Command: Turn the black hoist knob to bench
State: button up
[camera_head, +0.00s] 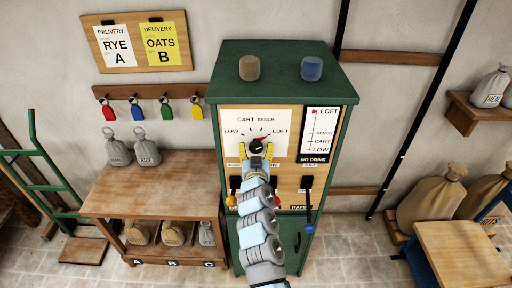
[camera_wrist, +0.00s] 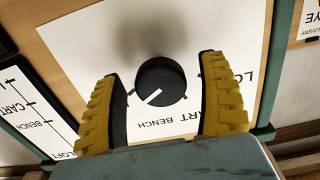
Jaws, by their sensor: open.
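The black hoist knob (camera_head: 257,146) sits on a white dial plate (camera_head: 238,120) marked LOW, CART, BENCH and LOFT, on the green cabinet. The knob is also in the middle of the wrist view (camera_wrist: 160,82), where its white line points down-left, on the LOFT side of BENCH in that turned view. My gripper (camera_head: 258,156) is in front of the dial, open. In the wrist view my gripper's yellow fingers (camera_wrist: 163,95) stand on either side of the knob, with visible gaps to it.
A scale beside the dial (camera_head: 320,132) has a red marker at LOFT above a NO DRIVE plate. Below the dial are levers, including one with a blue handle (camera_head: 309,228). A wooden bench (camera_head: 150,185) stands left; a wooden table (camera_head: 462,255) stands right.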

dwell(0.3)
jog(key=c, duration=1.2)
jog(key=shift+n, duration=0.3)
jog(key=n+p, duration=0.1)
jog(key=n, duration=0.2)
jog(key=shift+f, duration=0.1)
jog(key=shift+d+n+p, duration=0.1)
jog(key=shift+n+p, duration=0.3)
jog(key=shift+n, duration=1.6)
jog(key=shift+f, duration=0.1)
jog(key=o, duration=1.2)
